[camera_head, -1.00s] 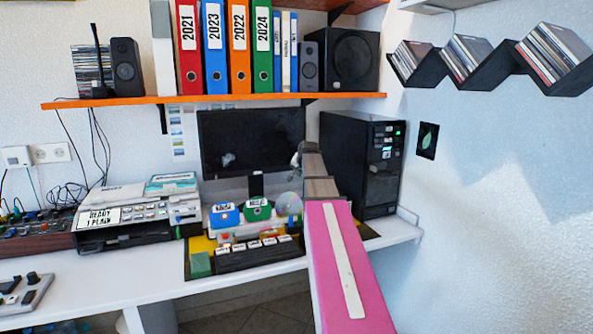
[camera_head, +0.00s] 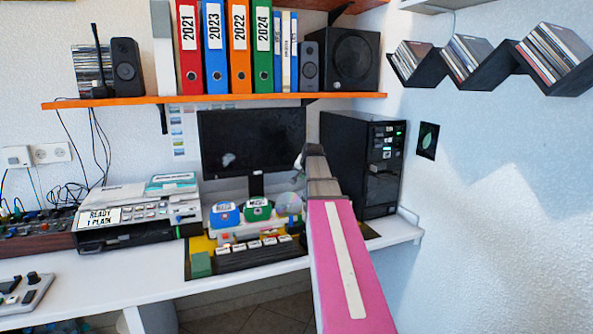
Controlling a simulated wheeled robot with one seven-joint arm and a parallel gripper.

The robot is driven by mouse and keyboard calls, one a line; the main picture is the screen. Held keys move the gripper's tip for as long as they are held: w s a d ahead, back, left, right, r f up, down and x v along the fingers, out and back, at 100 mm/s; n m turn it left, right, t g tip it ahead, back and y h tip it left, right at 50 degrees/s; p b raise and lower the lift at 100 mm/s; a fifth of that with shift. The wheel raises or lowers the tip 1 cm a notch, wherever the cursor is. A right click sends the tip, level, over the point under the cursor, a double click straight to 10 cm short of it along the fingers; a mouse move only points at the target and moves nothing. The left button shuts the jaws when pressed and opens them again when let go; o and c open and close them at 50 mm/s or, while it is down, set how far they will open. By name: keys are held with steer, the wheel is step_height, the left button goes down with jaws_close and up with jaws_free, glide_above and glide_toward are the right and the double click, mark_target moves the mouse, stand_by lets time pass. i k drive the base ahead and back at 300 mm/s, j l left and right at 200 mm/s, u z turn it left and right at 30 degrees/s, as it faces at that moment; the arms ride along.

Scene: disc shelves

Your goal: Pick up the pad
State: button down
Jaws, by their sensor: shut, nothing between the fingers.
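I cannot tell for certain which thing is the pad. A small green block like a note pad (camera_head: 201,264) lies at the front left corner of the dark and yellow desk mat. A grey control pad with dark knobs (camera_head: 22,290) lies at the left edge of the desk, partly cut off by the frame. My pink arm reaches up from the bottom, and my gripper (camera_head: 301,158) is small at its far end, in front of the monitor and beside the computer tower. It is shut and empty, well apart from both.
A black keyboard (camera_head: 254,252) and blue and green boxes stand on the mat. A monitor (camera_head: 250,140) and black tower (camera_head: 360,165) stand behind. An orange shelf (camera_head: 220,99) with binders and speakers hangs above. The white desk (camera_head: 120,277) is bare at the front left.

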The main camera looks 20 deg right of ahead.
mark_target(200, 261)
steer(key=k+j, duration=0.1)
steer(key=k, duration=0.9)
